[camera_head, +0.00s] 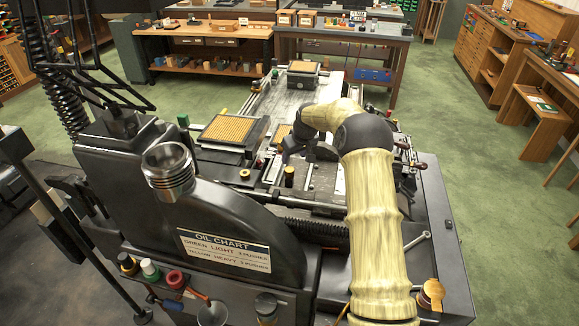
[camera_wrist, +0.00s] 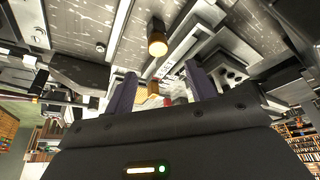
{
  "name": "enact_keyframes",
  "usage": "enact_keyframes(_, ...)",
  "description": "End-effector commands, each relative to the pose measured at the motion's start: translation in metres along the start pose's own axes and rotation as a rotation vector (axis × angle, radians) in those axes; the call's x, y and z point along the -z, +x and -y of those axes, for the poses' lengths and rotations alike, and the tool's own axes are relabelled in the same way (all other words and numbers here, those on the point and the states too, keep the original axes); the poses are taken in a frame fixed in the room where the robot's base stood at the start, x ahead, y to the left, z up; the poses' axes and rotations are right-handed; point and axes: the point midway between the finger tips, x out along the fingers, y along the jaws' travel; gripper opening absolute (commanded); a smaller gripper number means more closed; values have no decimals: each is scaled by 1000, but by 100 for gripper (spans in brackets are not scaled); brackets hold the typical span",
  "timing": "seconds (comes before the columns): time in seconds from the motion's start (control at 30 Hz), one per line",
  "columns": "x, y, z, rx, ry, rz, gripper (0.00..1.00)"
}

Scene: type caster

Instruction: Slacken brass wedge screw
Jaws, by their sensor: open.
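My gripper (camera_wrist: 163,82) is open in the wrist view, its two dark fingers spread apart with nothing held. A dark cylinder with a brass end (camera_wrist: 157,42) shows ahead of the fingers, apart from them. A smaller brass piece (camera_wrist: 142,96) shows between the fingers in the picture, behind their gap. In the head view my gripper (camera_head: 298,150) hangs over the machine bed. I cannot tell which brass part is the wedge screw.
The machine's dark housing with an oil chart plate (camera_head: 226,252) and a metal cup (camera_head: 169,170) stands at left front. A tray of yellow pieces (camera_head: 232,130) lies left of my gripper. A metal lever (camera_head: 417,240) lies at right.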

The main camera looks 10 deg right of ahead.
Motion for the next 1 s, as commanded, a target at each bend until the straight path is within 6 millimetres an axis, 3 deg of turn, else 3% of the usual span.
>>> enact_keyframes(0.6, 0, 84, 0, 0, 1, 1, 55)
enact_keyframes(1.0, 0, 97, 0, -1, 1, 0, 55)
